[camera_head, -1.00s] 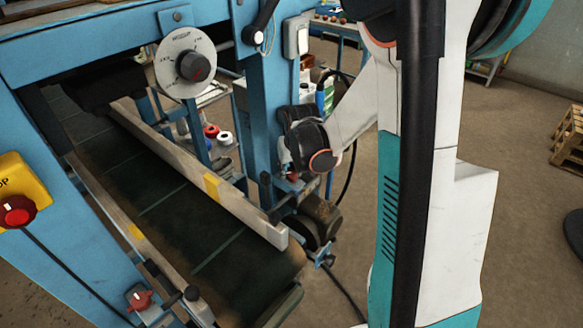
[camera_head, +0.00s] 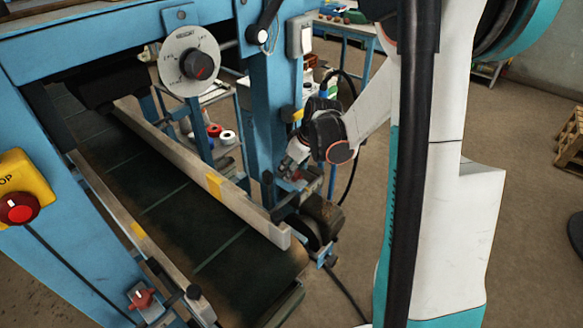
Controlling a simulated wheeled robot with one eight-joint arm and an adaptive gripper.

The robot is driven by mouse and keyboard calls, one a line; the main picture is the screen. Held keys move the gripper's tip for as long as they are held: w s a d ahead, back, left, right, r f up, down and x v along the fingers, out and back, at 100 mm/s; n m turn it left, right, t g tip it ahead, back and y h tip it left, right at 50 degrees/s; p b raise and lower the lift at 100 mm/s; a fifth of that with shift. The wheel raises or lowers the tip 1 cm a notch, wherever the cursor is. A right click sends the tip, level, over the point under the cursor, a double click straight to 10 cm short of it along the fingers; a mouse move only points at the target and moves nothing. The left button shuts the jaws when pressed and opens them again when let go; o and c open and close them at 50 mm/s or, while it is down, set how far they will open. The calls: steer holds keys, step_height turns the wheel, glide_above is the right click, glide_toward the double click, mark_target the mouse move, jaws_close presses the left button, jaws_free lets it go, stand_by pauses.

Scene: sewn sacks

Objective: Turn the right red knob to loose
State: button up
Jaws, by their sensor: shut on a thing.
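The right red knob (camera_head: 297,179) sits on a bracket at the right side of the conveyor's end, by the blue upright. Only a little red shows. My gripper (camera_head: 293,170) comes down on it from above and is shut on it. My wrist and the gripper's own body hide most of the knob, so its exact angle cannot be read. The left red knob (camera_head: 142,299) is on the near-left rail bracket, clear of my arm.
The dark conveyor belt (camera_head: 160,205) runs between pale side rails (camera_head: 238,205). A blue upright (camera_head: 275,120) stands close behind my gripper. A black dial (camera_head: 197,65) and a yellow stop box (camera_head: 28,185) are on the frame. Open floor lies to the right.

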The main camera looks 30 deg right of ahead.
stand_by(0.4)
steer(key=o, duration=1)
steer(key=shift+o, duration=0.2)
steer(key=shift+r, duration=0.1)
steer(key=v, duration=1.1)
steer(key=shift+s+r, duration=0.2)
steer(key=shift+r, duration=0.15)
